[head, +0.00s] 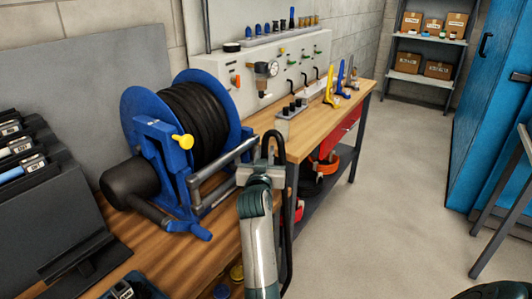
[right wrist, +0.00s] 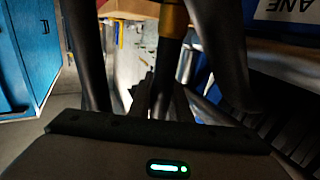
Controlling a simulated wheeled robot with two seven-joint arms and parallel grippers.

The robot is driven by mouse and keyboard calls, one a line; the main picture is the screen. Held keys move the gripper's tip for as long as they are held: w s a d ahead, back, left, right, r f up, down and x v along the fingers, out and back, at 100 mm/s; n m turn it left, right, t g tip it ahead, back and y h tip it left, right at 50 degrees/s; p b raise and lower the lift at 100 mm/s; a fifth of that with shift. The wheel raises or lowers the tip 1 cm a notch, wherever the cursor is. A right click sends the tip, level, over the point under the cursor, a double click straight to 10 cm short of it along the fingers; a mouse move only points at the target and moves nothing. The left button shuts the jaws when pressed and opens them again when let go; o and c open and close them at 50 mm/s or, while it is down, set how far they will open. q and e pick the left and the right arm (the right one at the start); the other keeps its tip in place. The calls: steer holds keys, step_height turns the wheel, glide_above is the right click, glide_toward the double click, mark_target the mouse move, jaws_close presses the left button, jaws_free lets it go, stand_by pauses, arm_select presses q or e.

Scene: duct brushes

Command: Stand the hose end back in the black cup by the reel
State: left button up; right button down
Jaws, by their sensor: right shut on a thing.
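My right gripper (head: 262,168) is at the bench's front edge, just right of the reel. In the right wrist view the hose (right wrist: 163,75) runs between the two fingers, with a brass-coloured collar (right wrist: 173,18) near the top. The blue reel (head: 185,135) stands on the bench, wound with black hose. I cannot make out the black cup; my arm and the reel hide part of the bench. My left gripper is out of view.
A white panel (head: 215,80) with a gauge and valves stands behind the reel. A small block with black pegs (head: 292,107) and coloured tools stand farther along the wooden bench (head: 345,98). A black rack (head: 60,215) is at left.

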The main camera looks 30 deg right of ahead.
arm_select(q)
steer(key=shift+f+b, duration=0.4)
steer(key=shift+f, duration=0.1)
arm_select(e)
steer(key=shift+f, duration=0.65)
steer(key=c, duration=1.6)
jaws_free()
steer(key=shift+o, duration=0.2)
